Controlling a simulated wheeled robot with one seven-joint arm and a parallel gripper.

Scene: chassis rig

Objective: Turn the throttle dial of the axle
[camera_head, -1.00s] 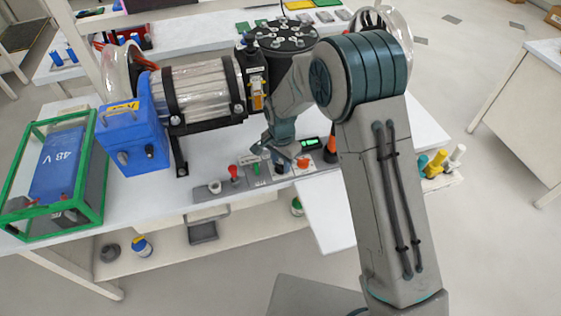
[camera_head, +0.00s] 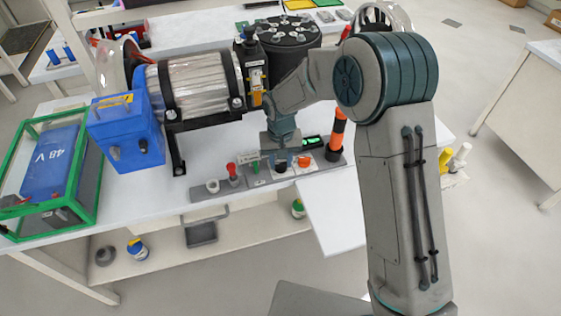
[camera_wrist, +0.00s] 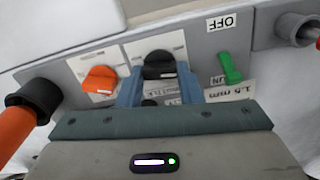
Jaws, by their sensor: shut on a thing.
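The control panel (camera_head: 215,192) lies along the front of the white bench, below the axle (camera_head: 202,88), a silver drum with black bands. In the wrist view a black dial (camera_wrist: 158,65) sits on a white label between the two blue fingers of my gripper (camera_wrist: 159,84). The fingers are shut on the dial, one on each side; their contact points are partly hidden. The label's writing is too small to read. In the head view my gripper (camera_head: 281,161) points down at the panel and mostly covers the dial.
An orange knob (camera_wrist: 100,82) is left of the dial and a green switch (camera_wrist: 230,68) right of it, under an OFF label. An orange-black post (camera_head: 337,135) stands close by. A blue box (camera_head: 125,135) and green-framed battery case (camera_head: 90,190) are farther left.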

